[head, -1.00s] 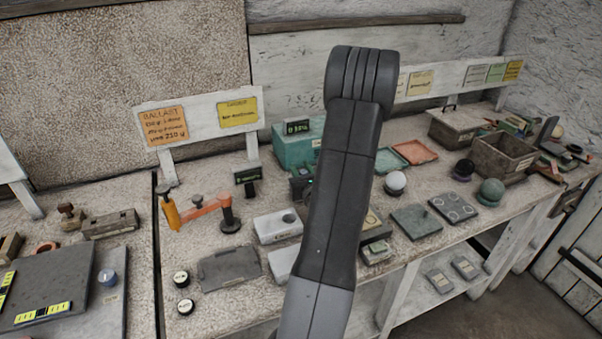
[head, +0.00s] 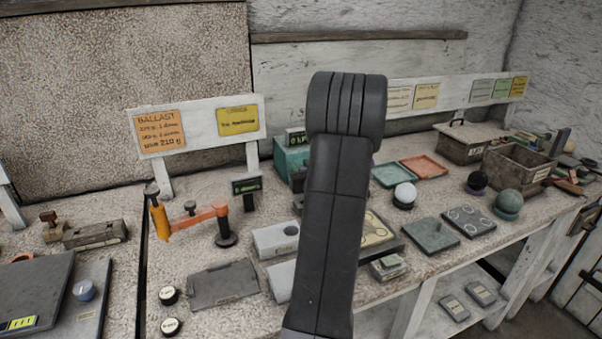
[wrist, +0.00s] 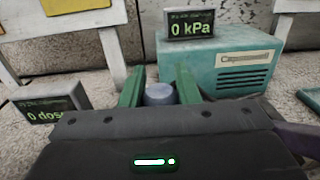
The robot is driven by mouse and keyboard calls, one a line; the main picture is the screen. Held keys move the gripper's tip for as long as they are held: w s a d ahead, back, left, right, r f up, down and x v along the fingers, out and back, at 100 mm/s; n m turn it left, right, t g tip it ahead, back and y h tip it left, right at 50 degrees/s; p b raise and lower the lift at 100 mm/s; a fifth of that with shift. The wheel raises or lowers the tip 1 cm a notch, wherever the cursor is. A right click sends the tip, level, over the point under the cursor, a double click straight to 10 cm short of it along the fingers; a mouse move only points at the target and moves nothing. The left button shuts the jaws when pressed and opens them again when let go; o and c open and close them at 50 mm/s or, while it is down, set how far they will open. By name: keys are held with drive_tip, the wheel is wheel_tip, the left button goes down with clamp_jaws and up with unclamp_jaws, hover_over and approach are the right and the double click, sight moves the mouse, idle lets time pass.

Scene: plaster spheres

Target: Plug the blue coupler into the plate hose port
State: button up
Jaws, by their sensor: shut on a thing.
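My gripper (wrist: 160,90) has green fingers, shut on a blue-grey round coupler (wrist: 160,94). Only the coupler's top shows between the fingers; its lower part is hidden behind the dark gripper body. In the head view my raised arm hides the gripper and the coupler. I cannot make out the plate hose port for certain in either view. The teal compressor box (wrist: 229,72), with a display (wrist: 191,24) reading 0 kPa, stands behind and to the right of the fingers.
A small display (wrist: 52,109) stands left of the fingers. An orange clamp-like tool (head: 190,217), a white block (head: 277,241) and a dark flat plate (head: 222,284) lie on the bench. Trays and spheres fill the right.

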drive_tip(key=shift+f+b, duration=0.15)
drive_tip(key=shift+b, duration=0.35)
wheel_tip(320, 180, down, 4)
drive_tip(key=b, duration=0.4)
drive_tip(key=shift+f+b, duration=0.25)
drive_tip(key=shift+b, duration=0.1)
drive_tip(key=shift+b, duration=0.9)
idle(1.2)
drive_tip(key=shift+f+b, duration=1.6)
drive_tip(key=shift+b, duration=0.15)
drive_tip(key=o, duration=1.1)
drive_tip(key=shift+r, duration=0.15)
drive_tip(key=shift+r+p, duration=1.15)
drive_tip(key=shift+r, duration=0.75)
